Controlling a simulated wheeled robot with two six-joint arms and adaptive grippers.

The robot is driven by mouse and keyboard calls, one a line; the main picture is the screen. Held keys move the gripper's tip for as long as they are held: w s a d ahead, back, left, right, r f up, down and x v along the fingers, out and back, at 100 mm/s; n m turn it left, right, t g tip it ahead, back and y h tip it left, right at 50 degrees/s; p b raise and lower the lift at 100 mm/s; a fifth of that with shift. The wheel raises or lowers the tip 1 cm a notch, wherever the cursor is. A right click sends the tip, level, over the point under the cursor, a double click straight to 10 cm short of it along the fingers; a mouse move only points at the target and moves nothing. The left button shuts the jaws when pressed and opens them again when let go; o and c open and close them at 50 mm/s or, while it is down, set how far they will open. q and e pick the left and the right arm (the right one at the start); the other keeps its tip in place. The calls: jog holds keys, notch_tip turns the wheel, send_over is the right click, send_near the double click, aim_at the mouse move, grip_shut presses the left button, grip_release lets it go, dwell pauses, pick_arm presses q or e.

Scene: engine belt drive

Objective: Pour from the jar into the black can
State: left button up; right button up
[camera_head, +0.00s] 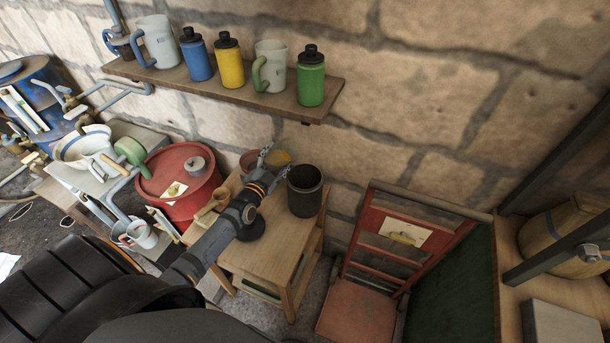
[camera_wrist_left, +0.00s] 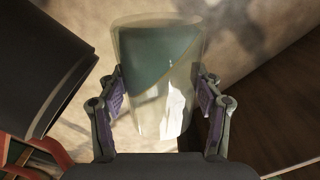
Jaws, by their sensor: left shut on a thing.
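The black can (camera_head: 305,191) stands upright on the small wooden table, close to the wall. Its dark side (camera_wrist_left: 42,75) fills the left of the left wrist view. My left gripper (camera_head: 277,157) is just left of and behind the can's rim in the head view. It is shut on the clear jar (camera_wrist_left: 158,85), which sits between both fingers in the wrist view. In the head view the jar (camera_head: 279,158) is a small yellowish patch, partly hidden by the fingers. A slanted edge and a greenish area show through its wall; I cannot tell whether that is its contents. My right gripper is out of view.
The wooden table (camera_head: 266,262) has free room in front of the can. A red drum (camera_head: 181,190) stands to its left and a red chair (camera_head: 362,305) to its right. A wall shelf (camera_head: 215,88) with mugs and bottles hangs above.

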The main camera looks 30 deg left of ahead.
pick_arm(q)
jog(key=shift+s+r, duration=0.1)
jog(key=shift+r, duration=0.05)
jog(key=shift+m, duration=0.4)
jog(key=shift+f+m, duration=0.2)
jog(key=shift+m, duration=0.2)
jog(key=shift+f+m+b, duration=0.25)
jog(key=shift+m+b, duration=0.25)
jog(key=shift+m, duration=0.5)
dwell(0.4)
jog(key=shift+d+f+m+p, duration=0.2)
jog(key=shift+m+p, duration=0.35)
jog(key=shift+m, duration=0.35)
dwell(0.3)
jog(key=shift+r+p, duration=0.1)
jog(key=shift+p, duration=0.2)
jog(key=shift+d+r+m+p, duration=0.4)
jog(key=shift+d+m+p, duration=0.35)
jog(key=shift+p, duration=0.4)
jog(key=shift+d+r+m+p, duration=0.15)
jog(key=shift+r+m+p, duration=0.3)
jog(key=shift+m+p, duration=0.65)
